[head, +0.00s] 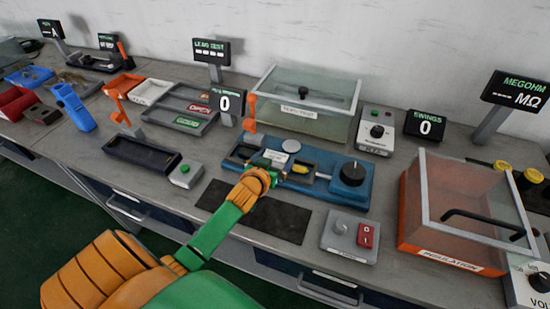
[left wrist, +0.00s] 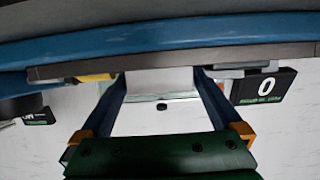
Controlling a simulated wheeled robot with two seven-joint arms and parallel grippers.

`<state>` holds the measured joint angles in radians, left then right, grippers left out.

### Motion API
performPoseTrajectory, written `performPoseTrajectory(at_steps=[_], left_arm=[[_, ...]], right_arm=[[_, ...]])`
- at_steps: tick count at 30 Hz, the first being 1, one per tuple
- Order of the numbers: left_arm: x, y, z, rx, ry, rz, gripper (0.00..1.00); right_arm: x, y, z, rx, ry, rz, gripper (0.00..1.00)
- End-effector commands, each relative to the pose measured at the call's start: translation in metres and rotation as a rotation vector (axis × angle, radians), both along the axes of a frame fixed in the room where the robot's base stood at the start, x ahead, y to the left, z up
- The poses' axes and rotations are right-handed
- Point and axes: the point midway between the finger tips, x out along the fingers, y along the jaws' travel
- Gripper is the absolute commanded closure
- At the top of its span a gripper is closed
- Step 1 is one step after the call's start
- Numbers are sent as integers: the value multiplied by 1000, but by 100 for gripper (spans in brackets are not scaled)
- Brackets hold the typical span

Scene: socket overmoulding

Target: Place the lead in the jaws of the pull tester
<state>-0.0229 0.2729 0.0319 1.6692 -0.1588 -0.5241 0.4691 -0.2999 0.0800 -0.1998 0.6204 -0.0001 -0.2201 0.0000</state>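The pull tester (head: 353,196) is a blue bench unit with a black knob at its right end and a yellow part (head: 300,168) near its middle. My left gripper (head: 268,168) is low at its front, left of the yellow part, and covers some of the tester. In the left wrist view the two blue fingers (left wrist: 158,92) stand apart. A pale grey block (left wrist: 158,79) shows between their tips; I cannot tell whether they touch it. The yellow part shows beside the left finger (left wrist: 96,77). I cannot make out the lead for certain. My right gripper is not in view.
A clear tank (head: 310,122) stands behind the tester. A dark mat (head: 255,218) and a red-switch box (head: 350,237) lie in front. An orange insulation tank (head: 450,255) stands at the right. A black tray (head: 142,157) and green-button box (head: 186,174) lie left.

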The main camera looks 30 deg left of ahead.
Motion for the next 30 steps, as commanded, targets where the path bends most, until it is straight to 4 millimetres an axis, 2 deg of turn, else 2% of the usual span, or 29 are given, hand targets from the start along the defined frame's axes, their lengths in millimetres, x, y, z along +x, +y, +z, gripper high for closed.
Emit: performPoseTrajectory(at_steps=[8,11,21,24,30], left_arm=[[-1,0,5,1,1,0,0],[-14,-4,9,-1,2,-2,0],[-84,-20,39,0,2,1,0],[-100,-23,44,0,2,1,0],[-108,-25,49,1,0,2,0]], right_arm=[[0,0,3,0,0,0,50],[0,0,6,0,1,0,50],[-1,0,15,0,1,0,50],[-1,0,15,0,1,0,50],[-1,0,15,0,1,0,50]])
